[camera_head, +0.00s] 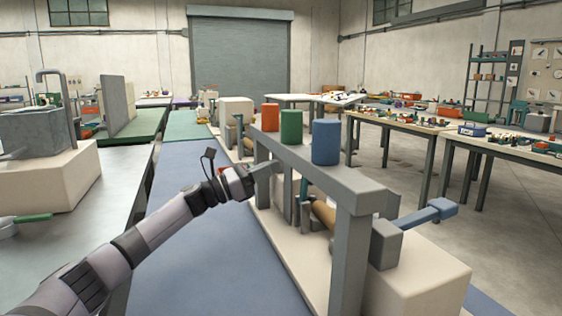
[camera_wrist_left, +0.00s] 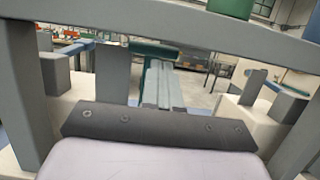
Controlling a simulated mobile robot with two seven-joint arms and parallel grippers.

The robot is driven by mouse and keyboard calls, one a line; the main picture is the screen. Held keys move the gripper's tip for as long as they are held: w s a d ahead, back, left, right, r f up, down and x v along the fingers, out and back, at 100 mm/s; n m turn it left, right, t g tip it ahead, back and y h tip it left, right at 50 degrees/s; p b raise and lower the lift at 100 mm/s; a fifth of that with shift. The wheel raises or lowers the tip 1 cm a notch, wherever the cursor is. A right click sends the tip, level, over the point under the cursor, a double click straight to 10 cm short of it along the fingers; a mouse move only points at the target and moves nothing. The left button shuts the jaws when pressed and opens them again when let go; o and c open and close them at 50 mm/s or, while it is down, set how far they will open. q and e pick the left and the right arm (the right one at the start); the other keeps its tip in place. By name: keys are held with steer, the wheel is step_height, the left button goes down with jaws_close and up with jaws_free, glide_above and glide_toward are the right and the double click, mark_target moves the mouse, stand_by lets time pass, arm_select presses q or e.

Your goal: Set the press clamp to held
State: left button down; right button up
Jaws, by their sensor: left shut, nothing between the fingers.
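The winder stands on a pale base on the blue bench. Its grey frame (camera_head: 318,178) carries a red cylinder (camera_head: 270,117), a green cylinder (camera_head: 291,131) and a blue cylinder (camera_head: 326,142) on top. A blue lever (camera_head: 428,215) sticks out to the right from a grey block (camera_head: 385,244). I cannot tell which part is the press clamp. A tan roll (camera_head: 323,213) sits under the beam, partly hidden by posts. My left gripper (camera_head: 272,168) is shut and empty at the frame's left side, below the beam; contact is unclear. Its fingers (camera_wrist_left: 159,68) point forward under the beam in the left wrist view.
Similar pale equipment (camera_head: 236,113) stands farther along the bench. A grey bench on the left holds a pale block with a grey box (camera_head: 38,130). Work tables (camera_head: 405,121) stand at the right. The blue bench surface (camera_head: 215,270) before the winder is clear.

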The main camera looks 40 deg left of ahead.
arm_select(q)
steer(key=shift+p+x, duration=0.35)
steer(key=shift+x, duration=1.3)
steer(key=shift+b+x, duration=0.65)
steer(key=shift+x, duration=1.6)
steer(key=shift+w+d+b, duration=0.4)
steer(key=shift+w+d, duration=0.1)
steer(key=shift+w, duration=0.35)
steer(key=shift+w+d, duration=0.25)
steer(key=shift+w, duration=0.25)
steer(key=b+v, duration=0.1)
steer(key=v, duration=0.6)
steer(key=shift+b, duration=0.4)
